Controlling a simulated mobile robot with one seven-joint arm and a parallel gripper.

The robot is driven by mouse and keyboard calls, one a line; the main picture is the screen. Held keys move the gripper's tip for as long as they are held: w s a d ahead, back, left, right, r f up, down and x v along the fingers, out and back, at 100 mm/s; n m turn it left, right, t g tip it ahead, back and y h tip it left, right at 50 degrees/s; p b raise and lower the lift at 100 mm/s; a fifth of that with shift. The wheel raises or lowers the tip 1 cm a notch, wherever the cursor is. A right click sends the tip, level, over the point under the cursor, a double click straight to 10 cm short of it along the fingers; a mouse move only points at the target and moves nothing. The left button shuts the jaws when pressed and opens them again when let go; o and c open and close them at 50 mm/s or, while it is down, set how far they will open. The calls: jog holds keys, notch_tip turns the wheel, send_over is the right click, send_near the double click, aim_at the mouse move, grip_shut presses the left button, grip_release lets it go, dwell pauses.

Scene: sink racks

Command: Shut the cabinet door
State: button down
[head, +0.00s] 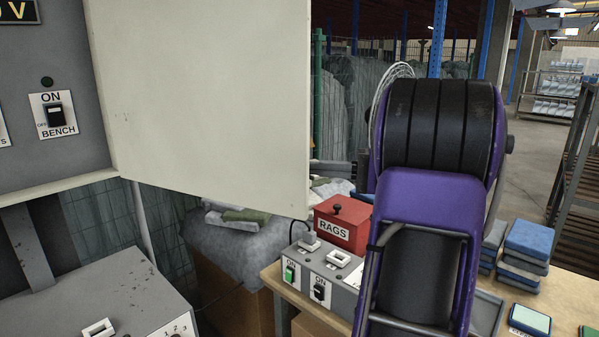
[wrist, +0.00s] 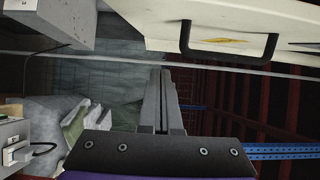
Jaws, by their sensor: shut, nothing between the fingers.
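The cabinet door (head: 210,100) is a large cream panel standing open in the head view. It hangs from the right side of the grey cabinet (head: 75,150), whose inner panel with a BENCH switch is exposed. In the wrist view, which is turned sideways, a cream panel that looks like the door (wrist: 220,18) crosses the top right. It has a black bar handle (wrist: 228,50) and a yellow mark. My gripper (wrist: 162,75) is shut and empty, with a visible gap between it and the handle. In the head view my purple arm hides the gripper.
A red RAGS box (head: 343,222) and a grey switch box (head: 322,275) stand on the wooden bench left of my arm. Blue stacked pads (head: 526,245) lie on its right. A grey sack-like bundle (head: 228,245) is below the door. A grey box (head: 105,295) stands at lower left.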

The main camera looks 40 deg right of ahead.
aim_at(267, 173)
jog(key=w+a, duration=0.1)
jog(key=a, duration=0.1)
jog(key=w+a, duration=0.1)
jog(key=a, duration=0.2)
jog(key=w+a, duration=0.1)
jog(key=a, duration=0.2)
jog(key=shift+w+a, duration=0.2)
jog(key=shift+w, duration=0.2)
jog(key=shift+s+a, duration=0.2)
jog(key=shift+a, duration=0.15)
jog(key=shift+f, duration=0.1)
